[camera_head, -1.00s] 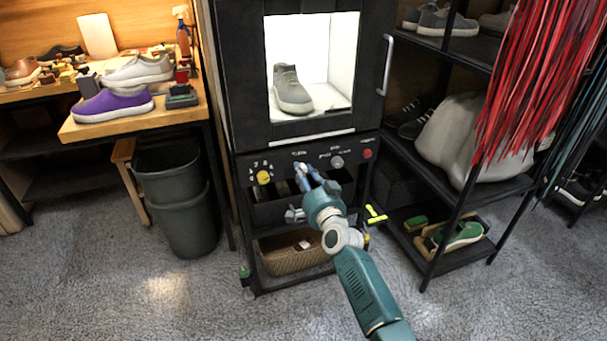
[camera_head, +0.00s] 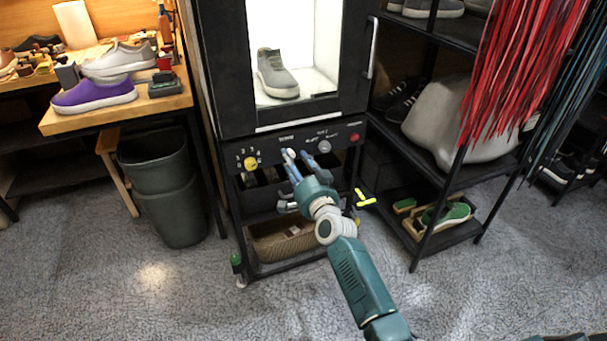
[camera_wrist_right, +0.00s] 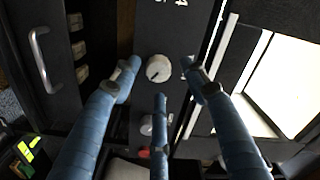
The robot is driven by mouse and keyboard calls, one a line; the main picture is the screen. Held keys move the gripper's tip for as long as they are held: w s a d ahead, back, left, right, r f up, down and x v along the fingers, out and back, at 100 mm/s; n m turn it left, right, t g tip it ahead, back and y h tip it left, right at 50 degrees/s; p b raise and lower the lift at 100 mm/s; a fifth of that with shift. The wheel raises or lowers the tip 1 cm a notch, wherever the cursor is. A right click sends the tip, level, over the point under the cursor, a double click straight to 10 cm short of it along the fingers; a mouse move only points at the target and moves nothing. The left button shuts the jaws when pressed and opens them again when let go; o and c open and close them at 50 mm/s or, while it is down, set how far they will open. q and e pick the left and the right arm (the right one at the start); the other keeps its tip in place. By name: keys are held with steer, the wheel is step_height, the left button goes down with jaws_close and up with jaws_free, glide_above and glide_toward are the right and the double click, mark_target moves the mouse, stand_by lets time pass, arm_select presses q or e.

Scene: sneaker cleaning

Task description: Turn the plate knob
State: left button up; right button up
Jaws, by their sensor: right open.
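A dark control panel (camera_head: 268,150) runs below the lit cabinet window. In the right wrist view, a pale round knob (camera_wrist_right: 158,68) with a dark pointer line sits between my right gripper's fingertips. My right gripper (camera_head: 294,156) is open, its blue fingers spread around the knob; contact cannot be told. A grey knob (camera_head: 324,146) is just right of the gripper and shows partly behind a finger in the wrist view (camera_wrist_right: 147,125). The labels are too small to read, so I cannot tell which knob is the plate knob. My left gripper is out of view.
A yellow knob (camera_head: 251,163) with numbers is at the panel's left, a red button (camera_head: 354,137) at its right. A grey sneaker (camera_head: 276,74) stands inside the cabinet. A door handle (camera_head: 372,48) sticks out at the right. A shelf rack (camera_head: 446,225) stands close by on the right.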

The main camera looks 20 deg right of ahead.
steer(key=s, duration=1)
steer(key=shift+d, duration=0.3)
